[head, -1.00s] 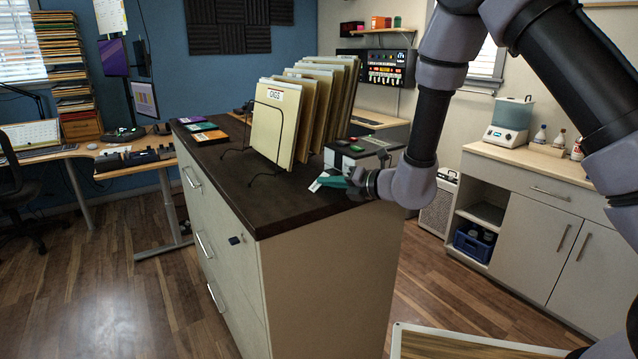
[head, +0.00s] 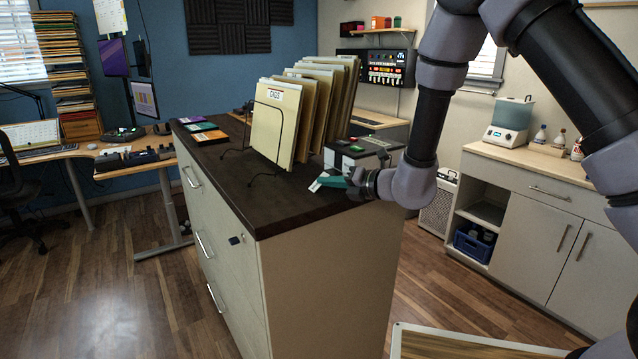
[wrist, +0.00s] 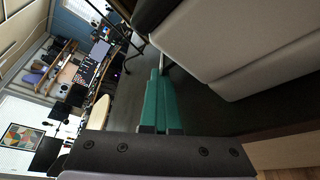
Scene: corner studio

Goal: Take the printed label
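The printed label (head: 316,185) is a small white piece at the tips of my gripper's teal fingers, low over the dark cabinet top in the head view. My gripper (head: 331,181) points left, just in front of the label printer (head: 352,154), a box with a dark top, a green mark and a pale front. In the wrist view my gripper (wrist: 160,85) has its two teal fingers side by side with only a thin line between them. A pale strip shows at their tips. The fingers appear shut on the label; its gripped part is hidden.
The dark cabinet top (head: 240,195) also carries a wire rack with upright folders (head: 270,128), close left of the printer, and several coloured cases (head: 203,128) at the back left. The front of the top is clear. A counter (head: 520,160) stands at right.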

